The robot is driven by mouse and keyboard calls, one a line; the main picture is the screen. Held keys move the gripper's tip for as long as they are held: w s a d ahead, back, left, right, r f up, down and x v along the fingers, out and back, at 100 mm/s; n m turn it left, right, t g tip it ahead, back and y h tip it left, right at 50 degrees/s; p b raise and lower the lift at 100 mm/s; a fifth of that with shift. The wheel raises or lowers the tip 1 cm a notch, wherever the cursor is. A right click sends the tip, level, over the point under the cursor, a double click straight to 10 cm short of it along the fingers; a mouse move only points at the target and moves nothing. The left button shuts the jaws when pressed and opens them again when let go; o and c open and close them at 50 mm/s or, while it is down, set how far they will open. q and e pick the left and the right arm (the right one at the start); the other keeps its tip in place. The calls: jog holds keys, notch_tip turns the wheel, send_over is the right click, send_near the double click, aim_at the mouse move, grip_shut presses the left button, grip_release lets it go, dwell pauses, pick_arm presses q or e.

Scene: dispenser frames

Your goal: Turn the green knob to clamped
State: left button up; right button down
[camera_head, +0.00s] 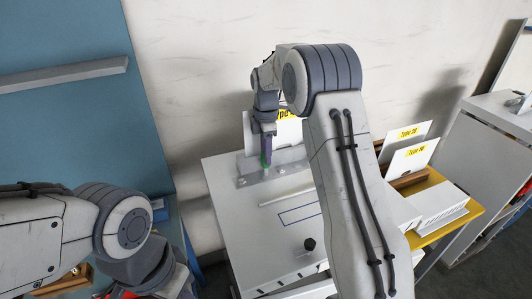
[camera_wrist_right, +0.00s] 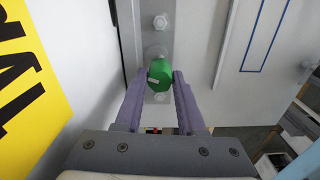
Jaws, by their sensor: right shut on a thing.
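The green knob (camera_wrist_right: 160,75) sits on a metal strip in the right wrist view, with a small pale mark on its face. In the head view only a bit of the knob (camera_head: 265,161) shows below the gripper. My right gripper (camera_wrist_right: 163,80) is shut on the knob, one purple finger on each side; in the head view it points down at the strip (camera_head: 291,155). My left arm is at the lower left of the head view, and its fingers are not visible.
A yellow sign (camera_wrist_right: 28,85) stands close by at the left of the right wrist view. A black knob (camera_head: 309,244) is on the white table (camera_head: 240,235). White cards labelled Type (camera_head: 408,160) stand in wooden holders at the right. A blue panel (camera_head: 70,110) is at the left.

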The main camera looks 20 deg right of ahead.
jog(key=shift+w+r, duration=0.1)
jog(key=shift+r, duration=0.05)
jog(key=c, duration=0.5)
grip_release()
jog(key=shift+r+b, duration=0.4)
jog(key=shift+r, duration=0.05)
notch_tip(320, 180, up, 9)
jog(key=b, duration=0.2)
jog(key=shift+r, duration=0.2)
jog(key=shift+a, duration=0.1)
